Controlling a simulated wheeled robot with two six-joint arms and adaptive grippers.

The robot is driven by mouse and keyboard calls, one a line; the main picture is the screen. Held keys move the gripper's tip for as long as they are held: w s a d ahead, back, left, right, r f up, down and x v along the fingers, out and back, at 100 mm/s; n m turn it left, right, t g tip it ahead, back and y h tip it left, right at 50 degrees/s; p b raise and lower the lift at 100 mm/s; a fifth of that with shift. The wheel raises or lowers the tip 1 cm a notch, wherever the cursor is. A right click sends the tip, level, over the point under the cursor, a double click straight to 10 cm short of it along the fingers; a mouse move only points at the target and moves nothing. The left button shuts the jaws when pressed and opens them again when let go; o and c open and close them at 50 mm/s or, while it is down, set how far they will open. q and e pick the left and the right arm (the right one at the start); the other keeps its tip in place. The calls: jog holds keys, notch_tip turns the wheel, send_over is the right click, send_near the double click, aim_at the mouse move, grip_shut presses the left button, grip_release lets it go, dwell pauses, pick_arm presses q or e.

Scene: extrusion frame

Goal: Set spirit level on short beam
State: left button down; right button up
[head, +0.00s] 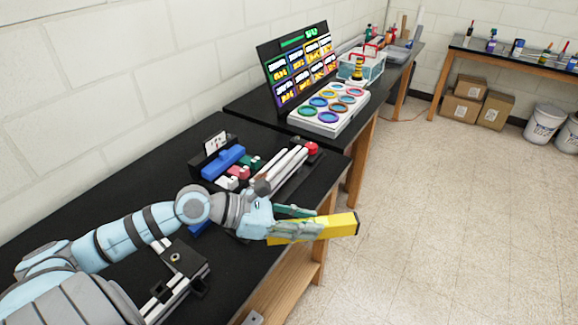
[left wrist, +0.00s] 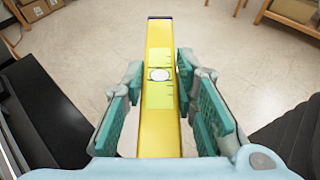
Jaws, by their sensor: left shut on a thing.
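A yellow spirit level (head: 340,225) with black ends is in my left gripper (head: 290,224). The level sticks out past the table's front edge, over the floor. In the left wrist view the level (left wrist: 158,120) runs lengthwise away from me between the teal finger pads of the left gripper (left wrist: 165,105), with a round vial and pale windows facing me. A silver extrusion frame piece with a black bracket (head: 178,257) lies on the table at lower left, partly hidden by my left arm. I cannot tell which piece is the short beam. My right gripper is not in view.
Silver extrusion bars (head: 285,165), a blue block (head: 223,162) and a red button (head: 311,149) are on the black table (head: 120,190), behind my gripper. A sloped screen (head: 297,70) and a tray of coloured rings (head: 330,110) stand farther back.

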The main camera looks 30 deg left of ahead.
pick_arm(q)
jog(key=w+a+r+n+t+y, duration=0.2)
jog(key=w+a+r+n+y, duration=0.3)
jog(key=w+a+r, duration=0.4)
jog(key=w+a+r+n+t+y, duration=0.2)
jog(key=w+a+r+n+y, duration=0.35)
jog(key=a+r, duration=0.5)
jog(key=shift+m+t, duration=0.25)
jog(key=shift+t, duration=0.05)
jog(key=f, duration=1.3)
jog(key=f+b, duration=0.1)
jog(key=f, duration=0.5)
jog(key=shift+w+a+f, duration=0.2)
jog(key=shift+w+a, duration=0.15)
jog(key=shift+f+b, duration=0.45)
jog(key=c, duration=1.3)
grip_release()
jog(key=shift+r, duration=0.1)
